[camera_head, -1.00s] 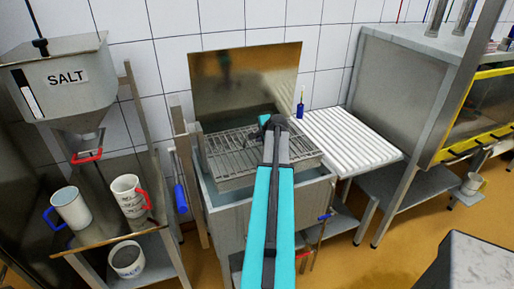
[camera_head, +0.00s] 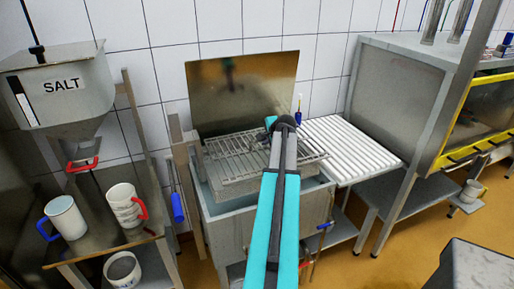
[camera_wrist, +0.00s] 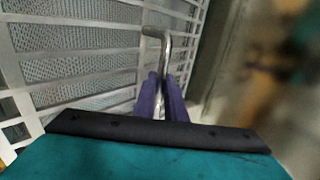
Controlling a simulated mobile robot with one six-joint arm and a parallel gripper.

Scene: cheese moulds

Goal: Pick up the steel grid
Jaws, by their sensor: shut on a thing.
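The steel grid (camera_head: 230,160) is a flat rack of thin bars above a perforated basket (camera_head: 250,186) in the steel vat. It sits slightly above the basket, with a narrow gap along its front edge. My gripper (camera_head: 272,122) is at the grid's back edge in the head view, mostly hidden behind my arm. In the wrist view its purple fingers (camera_wrist: 163,92) are shut on the grid's bent metal handle (camera_wrist: 164,48). Grid bars and the perforated surface below show to the left there.
The vat's raised lid (camera_head: 243,92) stands behind the grid. A ribbed white draining board (camera_head: 350,146) lies to the right, with a blue-handled brush (camera_head: 299,108) at its back. The salt hopper (camera_head: 62,92) and mugs are to the left.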

